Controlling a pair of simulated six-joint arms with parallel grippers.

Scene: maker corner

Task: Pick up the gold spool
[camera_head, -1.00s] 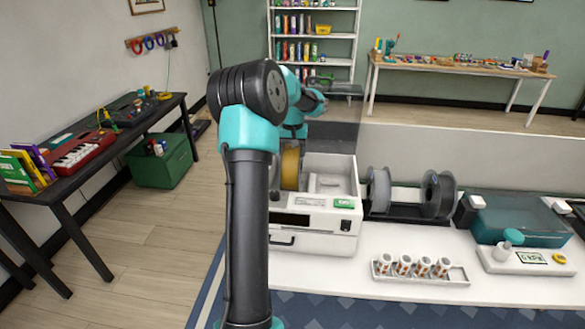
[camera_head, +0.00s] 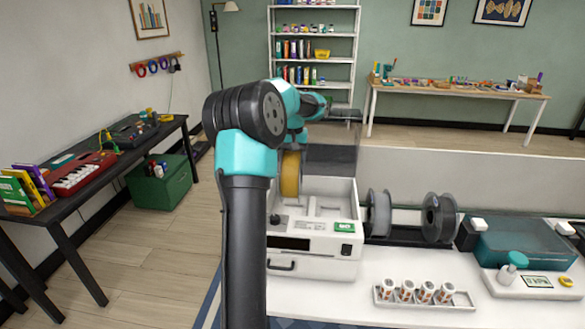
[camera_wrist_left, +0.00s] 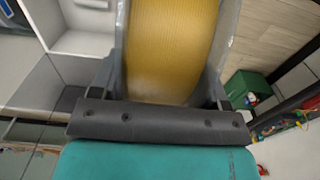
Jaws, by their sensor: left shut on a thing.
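The gold spool (camera_head: 291,174) is at the back left of the white printer-like machine (camera_head: 315,255), in front of its raised dark clear lid. My left gripper (camera_head: 290,148) is shut on the spool from above, and the arm hides part of it. In the left wrist view the gold spool (camera_wrist_left: 170,45) fills the space between the fingers, with a grey flange on each side. The spool looks upright and held at the machine's left part; I cannot tell how far it is above the machine floor. My right gripper is not in view.
Grey spools (camera_head: 438,217) stand on a dark holder right of the machine. A tray (camera_head: 425,299) with several small rolls lies in front. A teal-lidded box (camera_head: 520,245) is at the far right. A black side table (camera_head: 90,185) stands at left.

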